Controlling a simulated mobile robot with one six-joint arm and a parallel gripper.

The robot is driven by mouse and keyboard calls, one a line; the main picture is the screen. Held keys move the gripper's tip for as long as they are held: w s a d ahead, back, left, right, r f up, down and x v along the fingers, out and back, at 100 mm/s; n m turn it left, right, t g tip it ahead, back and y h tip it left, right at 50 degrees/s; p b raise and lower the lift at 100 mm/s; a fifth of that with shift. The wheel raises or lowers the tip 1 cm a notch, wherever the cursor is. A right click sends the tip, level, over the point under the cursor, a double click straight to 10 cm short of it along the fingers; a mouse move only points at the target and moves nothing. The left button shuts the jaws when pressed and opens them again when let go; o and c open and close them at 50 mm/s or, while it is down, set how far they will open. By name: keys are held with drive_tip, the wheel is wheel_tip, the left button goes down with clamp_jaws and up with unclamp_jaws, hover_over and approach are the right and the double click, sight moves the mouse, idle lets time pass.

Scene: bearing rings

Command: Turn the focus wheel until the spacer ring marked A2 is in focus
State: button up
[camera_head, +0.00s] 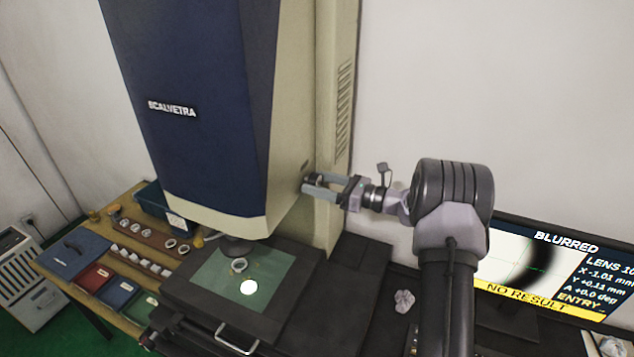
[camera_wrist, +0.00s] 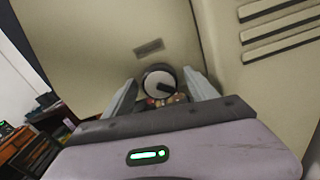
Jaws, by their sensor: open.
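The monitor (camera_head: 540,270) shows BLURRED, a soft dark arc and NO RESULT.
A bright spot (camera_head: 249,287) shows on the stage. Crumpled paper (camera_head: 404,300) lies by my arm. The vented column (camera_wrist: 270,40) stands close right of the wheel.

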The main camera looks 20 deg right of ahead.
drive_tip(key=shift+w+a, duration=0.2)
drive_tip(key=c, duration=1.4)
drive_tip(key=shift+f+b, duration=0.1)
drive_tip(key=shift+b, duration=0.3)
